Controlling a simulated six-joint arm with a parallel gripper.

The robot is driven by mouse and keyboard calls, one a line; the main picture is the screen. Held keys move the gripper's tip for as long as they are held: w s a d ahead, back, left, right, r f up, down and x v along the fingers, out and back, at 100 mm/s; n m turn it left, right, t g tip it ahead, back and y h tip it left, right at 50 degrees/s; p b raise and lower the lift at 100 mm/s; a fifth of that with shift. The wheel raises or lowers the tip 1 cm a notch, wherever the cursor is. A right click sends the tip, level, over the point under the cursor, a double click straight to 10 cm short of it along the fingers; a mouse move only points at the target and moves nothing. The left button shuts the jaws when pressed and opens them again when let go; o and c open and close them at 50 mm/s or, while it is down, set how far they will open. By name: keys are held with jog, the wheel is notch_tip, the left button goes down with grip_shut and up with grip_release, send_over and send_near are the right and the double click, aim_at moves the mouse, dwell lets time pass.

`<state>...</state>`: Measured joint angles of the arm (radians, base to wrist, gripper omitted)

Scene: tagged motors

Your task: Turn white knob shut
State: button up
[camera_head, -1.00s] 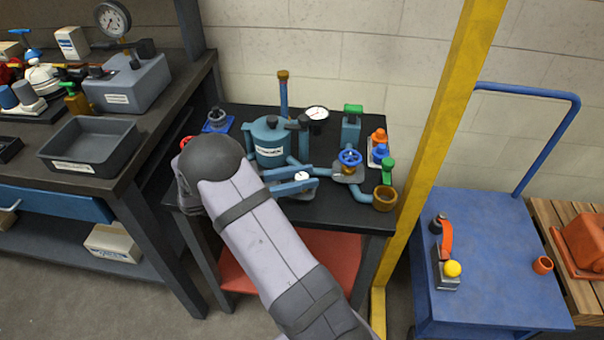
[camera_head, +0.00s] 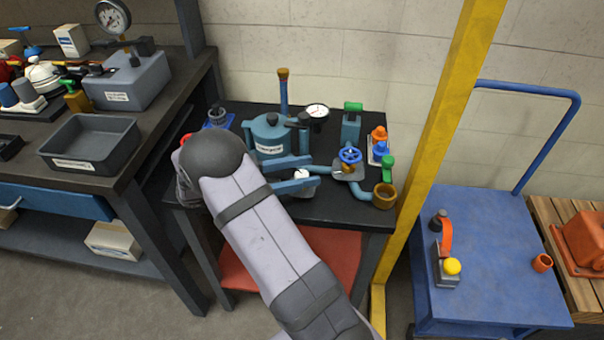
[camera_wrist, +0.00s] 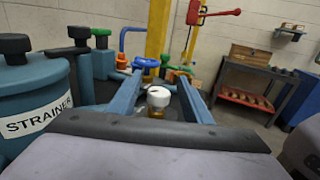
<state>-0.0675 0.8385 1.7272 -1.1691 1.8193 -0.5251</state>
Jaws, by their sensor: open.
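The white knob (camera_head: 301,174) sits on a small brass-coloured stem low over the black table, in front of the blue strainer tank (camera_head: 268,138). In the wrist view the white knob (camera_wrist: 159,96) stands upright between my two blue fingers, with visible gaps on both sides. My gripper (camera_head: 313,170) is open and reaches in from the left, one finger behind the knob and one in front. It also shows in the wrist view (camera_wrist: 160,80). Neither finger seems to touch the knob. The lower part of its valve is partly hidden by the near finger.
A blue handwheel valve (camera_head: 350,157) and an open brass pipe end (camera_head: 384,196) stand to the right. Green-topped fittings and a gauge (camera_head: 317,112) stand behind. A yellow post (camera_head: 436,140) rises at the table's right edge. The table's front is bare.

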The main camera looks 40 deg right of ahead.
aim_at(305, 171)
notch_tip(305, 171, up, 9)
jog(key=shift+f, duration=0.1)
dwell(0.3)
jog(key=shift+f+n+t+h+p, duration=0.35)
jog(key=shift+f+n+t+h, duration=0.05)
jog(key=shift+t, duration=0.3)
jog(key=f+n+t, duration=0.1)
jog(key=t, duration=0.1)
jog(key=f+n+t+h, duration=0.1)
jog(key=t, duration=0.1)
jog(key=a+f+n+t+p, duration=0.1)
jog(key=t, duration=0.1)
jog(key=shift+w+f+n+h, duration=0.25)
jog(key=shift+n+h, duration=0.15)
jog(key=f+n+t, duration=0.1)
jog(key=t, duration=0.1)
jog(key=s+a+f+n+t+y, duration=0.1)
jog(key=f, duration=0.1)
jog(key=f+n+t, duration=0.1)
jog(key=t, duration=0.1)
jog(key=shift+s+a+f+n+t+y+p, duration=0.2)
jog(key=shift+a+f+n+t+y+p, duration=0.1)
jog(key=shift+a+f+n+y+p, duration=0.1)
jog(key=shift+s+a+f+n+t+y, duration=0.2)
jog(key=shift+s+f+n+t+y, duration=0.1)
jog(key=shift+f+t+y, duration=0.15)
jog(key=shift+p+x, duration=0.6)
jog(key=shift+x, duration=3.15)
jog(key=shift+c, duration=0.4)
jog(key=c, duration=1)
